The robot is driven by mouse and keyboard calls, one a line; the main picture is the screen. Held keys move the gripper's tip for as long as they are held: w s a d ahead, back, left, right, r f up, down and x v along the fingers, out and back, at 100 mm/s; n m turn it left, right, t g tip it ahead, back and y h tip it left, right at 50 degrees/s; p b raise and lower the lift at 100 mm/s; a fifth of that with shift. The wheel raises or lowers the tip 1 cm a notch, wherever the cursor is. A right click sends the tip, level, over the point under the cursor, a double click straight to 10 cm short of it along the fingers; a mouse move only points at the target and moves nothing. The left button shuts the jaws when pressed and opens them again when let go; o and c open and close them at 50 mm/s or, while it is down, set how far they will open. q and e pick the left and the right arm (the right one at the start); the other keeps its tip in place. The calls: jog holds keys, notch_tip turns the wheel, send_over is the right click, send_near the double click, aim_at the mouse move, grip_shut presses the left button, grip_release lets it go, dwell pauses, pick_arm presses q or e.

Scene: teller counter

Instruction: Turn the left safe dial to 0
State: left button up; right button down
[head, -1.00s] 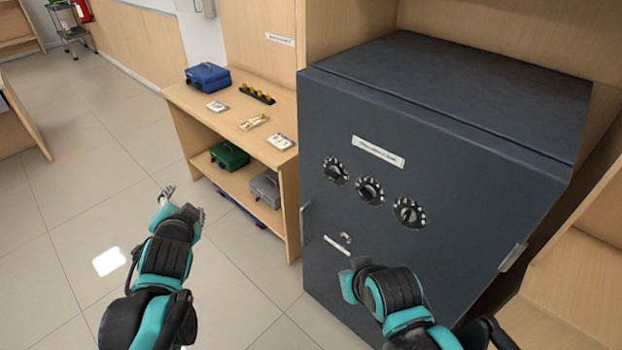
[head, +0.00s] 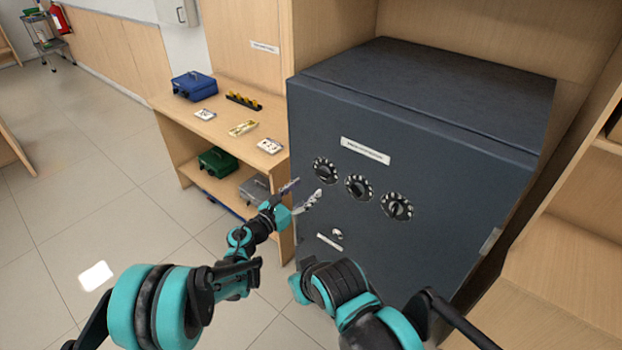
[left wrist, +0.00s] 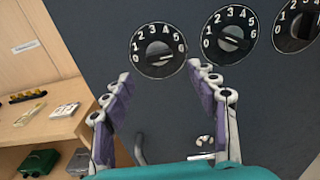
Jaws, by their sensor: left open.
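The left safe dial (head: 325,170) is a black round dial with white marks on the dark safe door (head: 440,190), leftmost of three in a slanting row. In the left wrist view the left dial (left wrist: 158,50) shows numbers around a black knob, with 0 at its lower left. The knob's bar lies nearly level; I cannot tell which end is the pointer. My left gripper (head: 307,189) is open and empty, just short of the left dial and slightly below it. Its fingers (left wrist: 158,76) straddle the dial's lower part in the wrist view, apparently not touching. My right gripper is out of sight.
The middle dial (head: 359,187) and right dial (head: 397,206) are close by on the right. A small key lock (head: 337,234) sits below. A wooden shelf (head: 222,132) with cash boxes stands left of the safe. My right arm is in front of the lower door.

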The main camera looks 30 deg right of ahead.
aim_at(320, 176)
pick_arm(q)
jog(key=b+x, duration=0.1)
jog(key=x, duration=0.6)
jog(key=shift+d+b, duration=0.2)
jog(key=shift+b, duration=0.15)
jog(key=shift+w, duration=0.1)
jog(key=c, duration=1.2)
